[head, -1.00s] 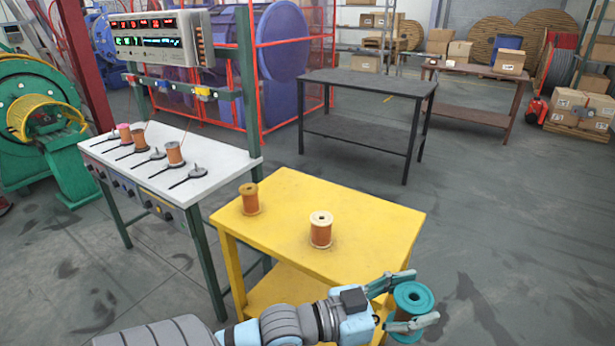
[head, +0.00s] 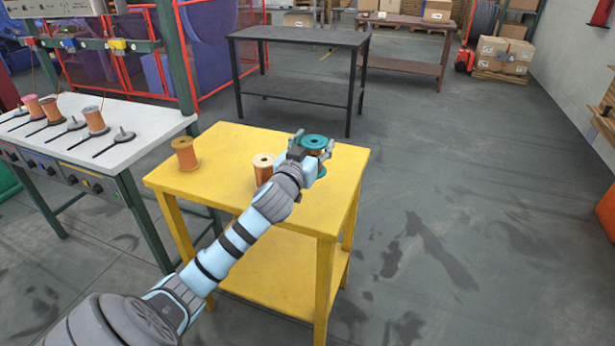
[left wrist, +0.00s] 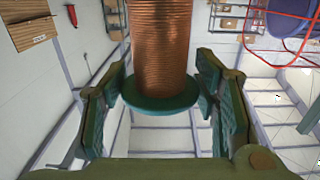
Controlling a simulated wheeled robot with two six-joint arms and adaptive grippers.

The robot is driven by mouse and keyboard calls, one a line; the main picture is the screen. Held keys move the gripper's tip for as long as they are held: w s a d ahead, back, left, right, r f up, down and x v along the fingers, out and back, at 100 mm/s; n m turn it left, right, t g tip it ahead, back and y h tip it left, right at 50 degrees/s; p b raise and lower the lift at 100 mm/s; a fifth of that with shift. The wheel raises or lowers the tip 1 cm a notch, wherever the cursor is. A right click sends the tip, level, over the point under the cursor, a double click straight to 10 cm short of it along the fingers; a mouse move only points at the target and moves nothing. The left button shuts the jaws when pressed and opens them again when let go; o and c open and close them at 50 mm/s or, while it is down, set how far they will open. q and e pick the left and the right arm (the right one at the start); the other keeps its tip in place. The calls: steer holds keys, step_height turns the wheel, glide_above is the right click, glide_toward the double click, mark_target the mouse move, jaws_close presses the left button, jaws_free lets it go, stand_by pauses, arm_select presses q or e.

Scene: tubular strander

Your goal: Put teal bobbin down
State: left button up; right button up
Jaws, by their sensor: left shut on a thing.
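The teal bobbin (head: 315,142), wound with copper wire, is in my left gripper (head: 312,158), over the right rear part of the yellow table (head: 222,150). It looks roughly upright, and my gripper hides part of it. I cannot tell whether its lower flange touches the table top. In the left wrist view the bobbin's copper winding (left wrist: 160,40) and a teal flange (left wrist: 160,103) stand between the two fingers. My left gripper is shut on the bobbin. My right gripper is not in view.
A cream-topped bobbin (head: 263,168) stands close left of my gripper, and a tan one (head: 185,153) farther left. The white bench (head: 130,108) with spindles and bobbins is at left. A dark table (head: 300,38) stands behind. Floor to the right is clear.

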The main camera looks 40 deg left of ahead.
arm_select(q)
step_height(320, 180, down, 8)
steer(key=b, duration=0.3)
steer(key=shift+f, duration=0.15)
steer(key=o, duration=0.8)
steer(key=shift+f, duration=0.1)
steer(key=o, duration=0.4)
